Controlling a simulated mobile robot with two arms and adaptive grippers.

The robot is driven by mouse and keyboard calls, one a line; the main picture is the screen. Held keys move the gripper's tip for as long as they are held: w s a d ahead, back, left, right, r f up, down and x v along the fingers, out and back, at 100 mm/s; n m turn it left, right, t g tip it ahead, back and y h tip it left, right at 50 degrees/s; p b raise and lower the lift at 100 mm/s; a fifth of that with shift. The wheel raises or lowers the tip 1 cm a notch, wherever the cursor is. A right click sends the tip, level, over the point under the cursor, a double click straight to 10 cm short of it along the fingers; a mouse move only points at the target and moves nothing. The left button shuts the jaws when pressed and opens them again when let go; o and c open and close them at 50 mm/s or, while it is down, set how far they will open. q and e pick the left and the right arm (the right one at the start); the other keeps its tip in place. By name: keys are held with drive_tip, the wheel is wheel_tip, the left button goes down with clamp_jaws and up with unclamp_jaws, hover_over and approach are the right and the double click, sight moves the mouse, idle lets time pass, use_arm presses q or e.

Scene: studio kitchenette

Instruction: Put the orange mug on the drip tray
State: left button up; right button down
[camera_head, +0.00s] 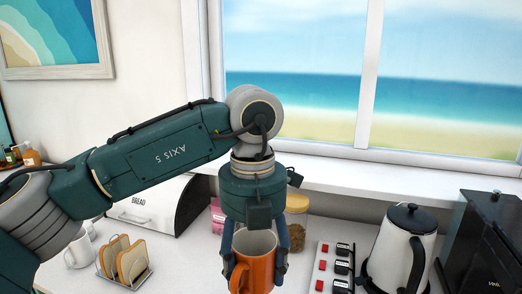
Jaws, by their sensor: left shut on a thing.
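My left gripper (257,250) points down in the lower middle of the head view. It is shut on the orange mug (254,266), with a finger on each side of it. No drip tray can be made out. My right gripper is not in view.
A white kettle (402,246) and a black machine (484,245) stand at the right. A panel with red and black switches (333,268) lies right of the mug. A jar (297,221) is behind it. A toast rack (123,261), white mug (79,252) and bread box (157,203) are left.

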use_arm(q)
drive_tip(key=shift+w+a+f+m, duration=0.55)
drive_tip(key=shift+a+m, duration=0.05)
drive_tip(key=shift+m, duration=0.2)
drive_tip(key=shift+s+a+f+m, duration=0.1)
drive_tip(key=shift+a+f+m, duration=0.15)
drive_tip(key=shift+m, duration=0.25)
drive_tip(key=s+a+f+m, duration=0.5)
drive_tip(key=a+f+m, duration=0.2)
drive_tip(key=m, duration=0.7)
drive_tip(key=s+a+f+m, duration=0.6)
drive_tip(key=a+f+m, duration=0.2)
drive_tip(key=m, duration=0.7)
drive_tip(key=shift+a, duration=0.45)
drive_tip(key=shift+w+a+r, duration=0.1)
drive_tip(key=shift+w+r, duration=0.05)
